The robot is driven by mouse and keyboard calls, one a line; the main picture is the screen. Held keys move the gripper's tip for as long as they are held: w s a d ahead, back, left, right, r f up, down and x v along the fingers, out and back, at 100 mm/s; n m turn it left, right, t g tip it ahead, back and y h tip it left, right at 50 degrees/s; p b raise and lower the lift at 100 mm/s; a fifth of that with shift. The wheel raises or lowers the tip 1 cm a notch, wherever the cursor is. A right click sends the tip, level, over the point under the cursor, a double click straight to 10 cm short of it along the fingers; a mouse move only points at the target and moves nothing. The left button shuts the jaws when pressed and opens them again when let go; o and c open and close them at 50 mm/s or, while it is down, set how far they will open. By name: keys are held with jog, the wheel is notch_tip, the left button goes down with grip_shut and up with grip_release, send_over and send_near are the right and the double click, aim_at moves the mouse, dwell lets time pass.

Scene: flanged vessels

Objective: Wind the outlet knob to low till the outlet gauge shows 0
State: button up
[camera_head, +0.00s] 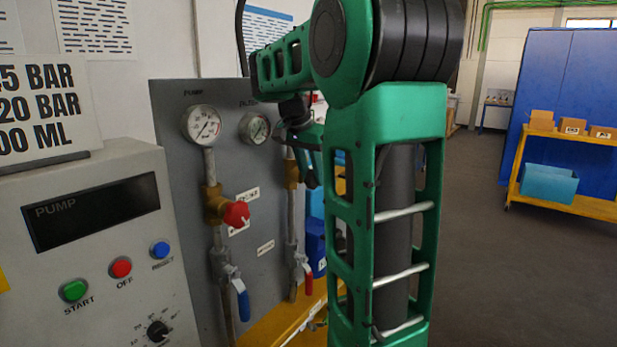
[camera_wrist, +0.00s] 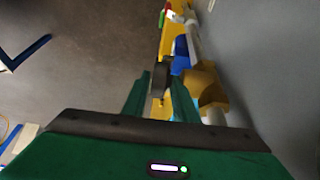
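The grey panel (camera_head: 180,120) carries two gauges with small labels. The left gauge (camera_head: 202,124) is labelled PUMP; the right gauge (camera_head: 255,128) has a label too small to read surely, and its needle reading is unclear. Below the right gauge, a brass valve body (camera_head: 291,172) is partly hidden by my gripper (camera_head: 312,165). In the wrist view, the two green fingers of my gripper (camera_wrist: 161,88) stand either side of a dark round knob (camera_wrist: 161,76), beside the brass valve (camera_wrist: 203,86). I cannot tell whether the fingers touch the knob.
A red knob (camera_head: 236,213) sits on the left pipe's valve. Blue (camera_head: 240,298) and red (camera_head: 307,279) lever handles hang lower on the pipes. A control box (camera_head: 90,240) with buttons stands at left. Open floor lies right, before a yellow cart (camera_head: 560,203).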

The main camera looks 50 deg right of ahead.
jog(key=shift+f, duration=0.15)
jog(key=shift+c, duration=0.6)
grip_shut()
jog(key=shift+w+a+h, duration=0.1)
jog(key=shift+a+h, duration=0.1)
jog(key=shift+h, duration=1.3)
jog(key=shift+o, duration=0.6)
grip_release()
